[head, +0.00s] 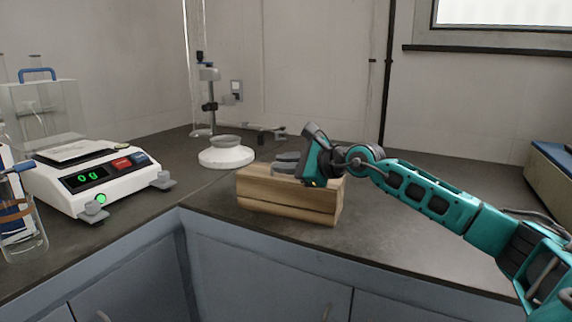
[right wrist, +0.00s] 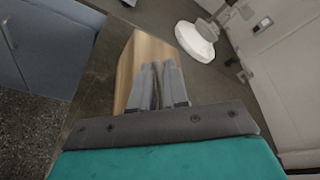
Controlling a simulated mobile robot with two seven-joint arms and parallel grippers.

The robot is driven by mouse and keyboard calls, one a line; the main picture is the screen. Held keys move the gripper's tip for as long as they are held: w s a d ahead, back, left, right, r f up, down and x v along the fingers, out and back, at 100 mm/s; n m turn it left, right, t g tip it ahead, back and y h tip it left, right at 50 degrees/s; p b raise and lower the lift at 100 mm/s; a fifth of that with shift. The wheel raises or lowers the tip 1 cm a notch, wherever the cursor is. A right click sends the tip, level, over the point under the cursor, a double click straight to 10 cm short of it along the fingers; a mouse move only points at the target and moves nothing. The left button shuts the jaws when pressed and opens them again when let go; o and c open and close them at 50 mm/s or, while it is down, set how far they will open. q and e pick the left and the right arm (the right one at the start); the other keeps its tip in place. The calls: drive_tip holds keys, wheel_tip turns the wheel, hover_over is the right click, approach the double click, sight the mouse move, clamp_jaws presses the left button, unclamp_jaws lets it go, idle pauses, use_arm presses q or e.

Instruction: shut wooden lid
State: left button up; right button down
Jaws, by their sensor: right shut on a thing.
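The wooden box (head: 285,207) sits near the front edge of the dark counter, below the right gripper. Its lid (head: 262,173) lies flat along the top, with a thin dark seam between it and the body. My right gripper (head: 284,162) is over the top of the box, its grey fingers at the lid. In the right wrist view the two fingers (right wrist: 157,78) are close together over the pale wood of the box (right wrist: 146,50). What lies between the fingertips is hard to make out. My left gripper is not in view.
A white round-based stand (head: 226,157) is behind the box. A white scale (head: 95,180) reading 0 g is at the left, with a glass beaker (head: 30,230) near it. A blue and tan case (head: 550,165) is at the far right. The counter (head: 410,240) right of the box is clear.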

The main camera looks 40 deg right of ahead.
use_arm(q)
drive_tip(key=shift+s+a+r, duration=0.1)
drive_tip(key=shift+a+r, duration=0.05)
use_arm(e)
drive_tip(key=shift+s+a+f, duration=0.1)
drive_tip(key=shift+a+f, duration=0.1)
drive_tip(key=shift+f, duration=0.1)
drive_tip(key=shift+a+f, duration=0.1)
drive_tip(key=shift+f, duration=0.05)
drive_tip(key=c, duration=1.5)
unclamp_jaws()
drive_tip(key=shift+s, duration=0.1)
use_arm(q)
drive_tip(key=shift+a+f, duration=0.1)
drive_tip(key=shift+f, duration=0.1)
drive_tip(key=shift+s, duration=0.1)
